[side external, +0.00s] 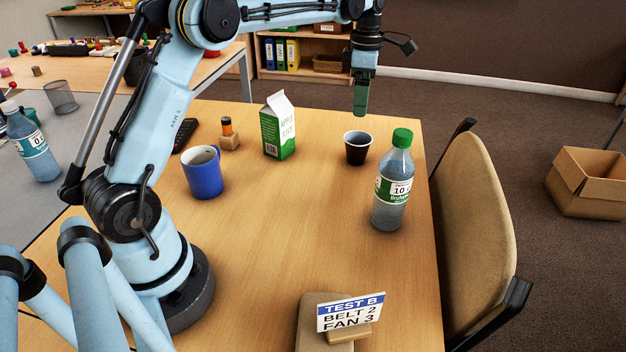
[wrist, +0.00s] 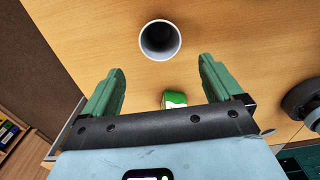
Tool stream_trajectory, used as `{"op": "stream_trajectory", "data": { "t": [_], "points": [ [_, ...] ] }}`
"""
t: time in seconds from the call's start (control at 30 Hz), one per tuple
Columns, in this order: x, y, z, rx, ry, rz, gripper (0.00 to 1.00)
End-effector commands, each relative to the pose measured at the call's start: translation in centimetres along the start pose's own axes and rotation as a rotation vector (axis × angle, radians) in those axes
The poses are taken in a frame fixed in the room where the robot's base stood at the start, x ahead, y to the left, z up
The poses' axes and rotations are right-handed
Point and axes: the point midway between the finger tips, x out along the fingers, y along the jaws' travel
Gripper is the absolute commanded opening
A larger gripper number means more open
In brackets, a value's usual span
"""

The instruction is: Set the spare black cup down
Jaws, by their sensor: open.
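A small black cup (side external: 357,147) with a pale rim stands upright on the wooden table (side external: 290,230), between the carton and the bottle. It also shows in the wrist view (wrist: 160,40), seen from above, ahead of the fingertips and roughly between their lines. My gripper (side external: 361,100) is above the table over the cup's area, pointing down. In the wrist view its two green fingers (wrist: 161,75) are spread wide with nothing between them. The cup is apart from the fingers.
A green and white carton (side external: 278,128), a blue mug (side external: 203,172) and a green-capped bottle (side external: 393,182) stand around the cup. A sign (side external: 350,313) is at the near edge. A chair (side external: 475,230) borders the right side. The middle of the table is clear.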

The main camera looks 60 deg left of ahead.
Motion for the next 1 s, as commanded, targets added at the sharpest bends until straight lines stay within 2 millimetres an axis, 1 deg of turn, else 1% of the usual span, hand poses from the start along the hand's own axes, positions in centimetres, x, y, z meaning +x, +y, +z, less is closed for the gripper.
{"op": "stream_trajectory", "data": {
  "t": [0.17,0.27,0.37,0.5,0.67,0.83,1.0],
  "points": [
    [-1.1,-0.2,0.0,0.021,-0.003,0.005,0.93],
    [-1.9,-1.1,0.0,0.109,-0.014,0.024,0.93],
    [-3.0,-2.8,0.1,0.277,-0.031,0.066,0.93],
    [-4.4,-5.9,-0.3,0.578,-0.049,0.147,0.93],
    [-5.2,-9.7,-1.1,0.925,-0.046,0.251,0.93],
    [-4.9,-13.8,-2.3,1.288,-0.013,0.369,0.93],
    [-3.6,-17.7,-3.9,1.644,0.057,0.495,0.93]
  ]
}}
